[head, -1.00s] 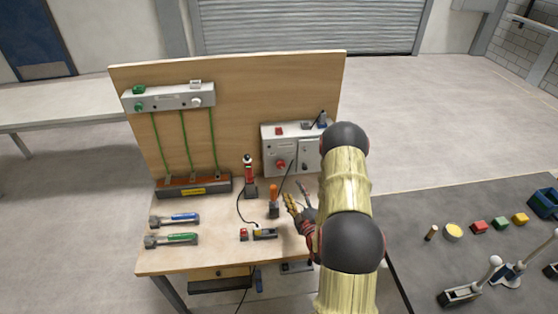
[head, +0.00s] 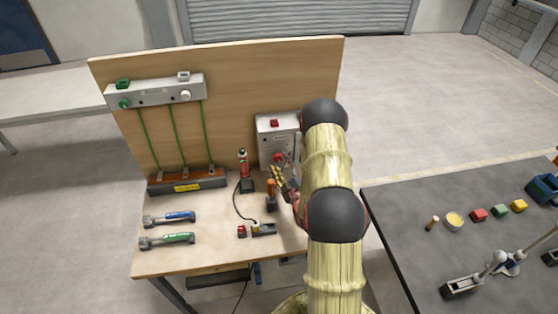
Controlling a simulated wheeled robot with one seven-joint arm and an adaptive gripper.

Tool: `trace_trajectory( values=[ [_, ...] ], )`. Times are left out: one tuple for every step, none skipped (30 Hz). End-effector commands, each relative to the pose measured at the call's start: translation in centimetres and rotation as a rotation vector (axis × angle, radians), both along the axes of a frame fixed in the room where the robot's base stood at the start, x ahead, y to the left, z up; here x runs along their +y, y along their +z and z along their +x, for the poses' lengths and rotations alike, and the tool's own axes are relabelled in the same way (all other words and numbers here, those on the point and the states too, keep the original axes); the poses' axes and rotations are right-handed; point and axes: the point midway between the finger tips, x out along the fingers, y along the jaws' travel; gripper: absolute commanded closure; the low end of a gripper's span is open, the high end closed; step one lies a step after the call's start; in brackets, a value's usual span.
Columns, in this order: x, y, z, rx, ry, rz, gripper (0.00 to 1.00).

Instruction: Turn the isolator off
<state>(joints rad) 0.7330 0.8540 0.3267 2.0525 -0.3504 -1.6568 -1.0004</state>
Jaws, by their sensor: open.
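A grey panel box (head: 265,133) is fixed to the wooden backboard at its right side. It has a red square part (head: 275,123) on top and a red rotary knob (head: 278,157) on its front, which looks like the isolator; the knob's setting is too small to read. My gripper (head: 282,170) is open, in front of the lower part of the box and close to the knob. I cannot tell whether it touches the knob.
An orange-handled tool (head: 271,189) and a red-and-black upright device (head: 243,172) stand on the bench left of my gripper. Blue (head: 169,218) and green (head: 167,240) handled tools lie further left. A dark table (head: 410,220) is at right.

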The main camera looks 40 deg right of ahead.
Motion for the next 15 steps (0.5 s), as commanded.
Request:
trace_trajectory(
  values=[
    [-0.3,0.1,0.7,-0.001,0.001,-0.002,0.51],
    [-0.4,0.1,0.9,-0.001,0.001,-0.002,0.51],
    [-0.5,0.0,1.3,-0.001,0.000,-0.001,0.51],
    [-0.6,0.0,1.5,0.000,0.001,-0.001,0.51],
    [-0.7,0.0,1.7,0.000,0.000,-0.001,0.51],
    [-0.8,0.0,1.9,0.000,0.000,-0.001,0.51],
    [-0.8,0.0,2.0,0.000,0.000,-0.001,0.51],
    [-0.9,0.0,2.1,0.000,0.000,-0.001,0.51],
    [-0.9,0.0,2.2,0.000,0.000,-0.001,0.51],
    [-0.9,0.0,2.2,0.000,0.000,-0.001,0.51],
    [-0.9,0.0,2.2,0.000,0.000,-0.001,0.51],
    [-0.9,0.0,2.2,0.000,0.000,-0.001,0.51],
    [-0.9,0.0,2.2,0.001,-0.001,-0.001,0.51],
    [-0.9,0.0,2.2,0.000,0.000,-0.001,0.51],
    [-0.9,0.0,2.2,0.000,0.000,-0.001,0.51]
  ],
)
